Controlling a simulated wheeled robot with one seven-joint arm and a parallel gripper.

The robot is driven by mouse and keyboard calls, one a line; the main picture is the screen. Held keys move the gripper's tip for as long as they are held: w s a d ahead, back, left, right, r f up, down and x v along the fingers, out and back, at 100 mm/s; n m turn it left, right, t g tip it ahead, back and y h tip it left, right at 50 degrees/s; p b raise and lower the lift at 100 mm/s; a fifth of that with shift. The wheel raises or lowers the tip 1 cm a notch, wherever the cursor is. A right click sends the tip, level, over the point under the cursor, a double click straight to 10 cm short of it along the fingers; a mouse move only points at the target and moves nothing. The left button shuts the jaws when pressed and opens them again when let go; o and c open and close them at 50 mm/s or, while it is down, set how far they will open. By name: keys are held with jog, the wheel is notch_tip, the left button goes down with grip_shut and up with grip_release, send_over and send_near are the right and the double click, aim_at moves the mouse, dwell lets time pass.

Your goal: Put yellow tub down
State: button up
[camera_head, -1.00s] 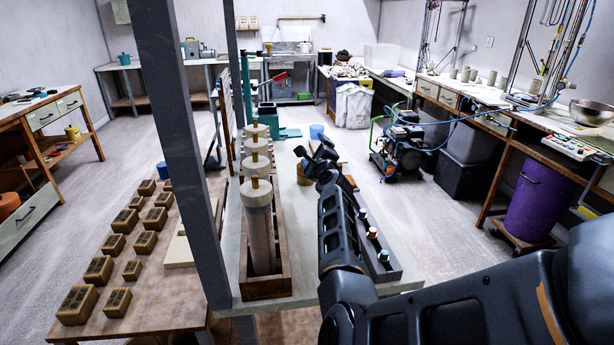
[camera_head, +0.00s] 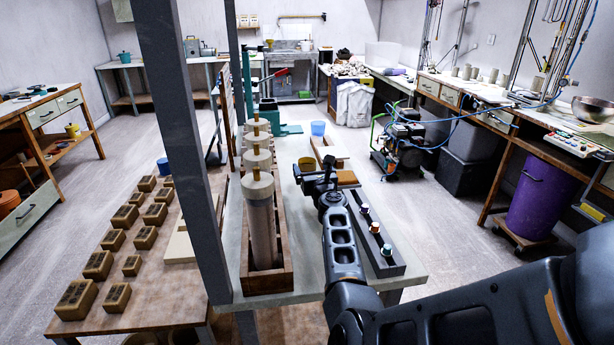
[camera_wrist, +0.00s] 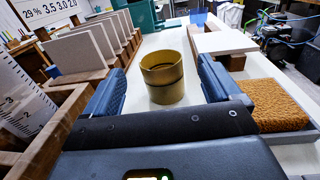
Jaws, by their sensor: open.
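The yellow tub (camera_wrist: 162,80) stands upright on the pale tabletop in the wrist view. It looks empty, with its open rim up. My gripper (camera_wrist: 160,90) is open, with one blue-padded finger to each side of the tub and visible gaps between. In the head view the tub (camera_head: 307,162) shows just behind my gripper (camera_head: 320,178), which partly hides it.
A wooden rack with tall cylinders (camera_head: 262,225) stands left of my gripper. A dark tray with coloured-top pieces (camera_head: 374,235) lies to the right. A brown textured pad (camera_wrist: 270,103) and a white slab (camera_wrist: 225,42) are close on the right.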

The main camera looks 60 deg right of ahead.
aim_at(305, 161)
notch_tip(305, 161, down, 2)
jog(key=shift+f+b, duration=0.1)
jog(key=shift+b, duration=0.3)
jog(key=shift+b+x, duration=0.3)
jog(key=shift+x, duration=0.75)
jog(key=b+x, duration=0.2)
jog(key=x, duration=0.2)
jog(key=shift+w+d+b, duration=0.1)
jog(key=shift+w+b, duration=0.1)
jog(key=shift+b, duration=0.1)
jog(key=shift+w+d+r, duration=0.2)
jog(key=shift+w+d, duration=0.15)
jog(key=shift+d, duration=0.05)
jog(key=c, duration=1.2)
jog(key=shift+c, duration=0.2)
jog(key=shift+r, duration=0.1)
